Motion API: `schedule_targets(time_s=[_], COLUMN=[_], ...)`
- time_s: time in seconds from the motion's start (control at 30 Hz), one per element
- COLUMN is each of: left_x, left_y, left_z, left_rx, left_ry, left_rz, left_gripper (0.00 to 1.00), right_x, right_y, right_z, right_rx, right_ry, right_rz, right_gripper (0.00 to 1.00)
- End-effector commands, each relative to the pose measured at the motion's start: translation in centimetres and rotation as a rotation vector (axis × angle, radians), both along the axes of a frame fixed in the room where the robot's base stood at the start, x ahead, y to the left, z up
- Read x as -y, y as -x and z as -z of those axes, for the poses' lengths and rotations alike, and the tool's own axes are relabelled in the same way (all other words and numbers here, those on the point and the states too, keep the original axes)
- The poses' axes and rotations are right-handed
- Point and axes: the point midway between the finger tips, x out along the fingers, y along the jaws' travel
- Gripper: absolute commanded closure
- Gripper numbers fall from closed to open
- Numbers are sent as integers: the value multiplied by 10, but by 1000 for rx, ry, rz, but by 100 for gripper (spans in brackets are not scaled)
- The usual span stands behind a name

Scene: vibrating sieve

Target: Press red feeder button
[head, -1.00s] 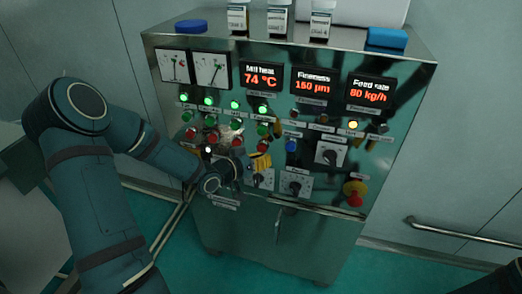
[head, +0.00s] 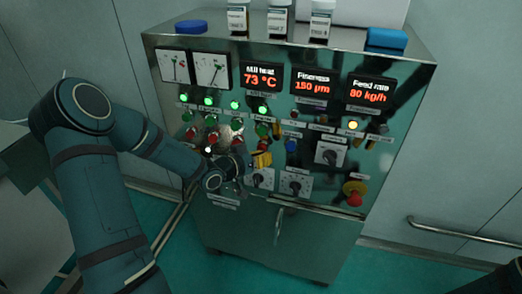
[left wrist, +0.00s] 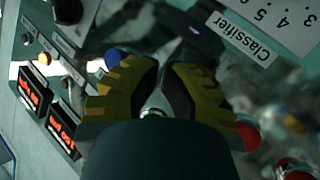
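The control panel (head: 330,195) has a row of red buttons under green lamps. Their labels are too small to read, so I cannot tell which is the feeder's. One red button (head: 262,145) shows just above the yellow fingers of my left gripper (head: 262,160). Another red button (head: 213,139) is further left. In the left wrist view my left gripper (left wrist: 161,64) has its fingers close together with nothing seen between them. A red button (left wrist: 247,132) shows beside its right finger. Contact with the panel cannot be made out. My right gripper is out of view.
A blue button (head: 291,146) and rotary knobs (head: 296,186) are right of the gripper. A red mushroom stop button on a yellow base (head: 354,197) is at the lower right. Bottles (head: 278,20) and a blue box (head: 387,38) stand on top. A handrail (head: 460,232) is at right.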

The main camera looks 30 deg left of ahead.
Motion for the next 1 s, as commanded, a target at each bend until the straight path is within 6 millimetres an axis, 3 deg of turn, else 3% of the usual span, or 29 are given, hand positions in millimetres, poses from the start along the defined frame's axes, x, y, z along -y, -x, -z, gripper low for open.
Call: schedule_targets(time_s=[1.0], left_x=[-2], left_y=[-8], left_z=[-1], left_rx=[2], left_ry=[0], left_rz=[-1], left_gripper=[100], right_x=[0], right_y=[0], right_z=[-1], right_rx=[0], right_ry=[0], right_rz=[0], right_gripper=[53])
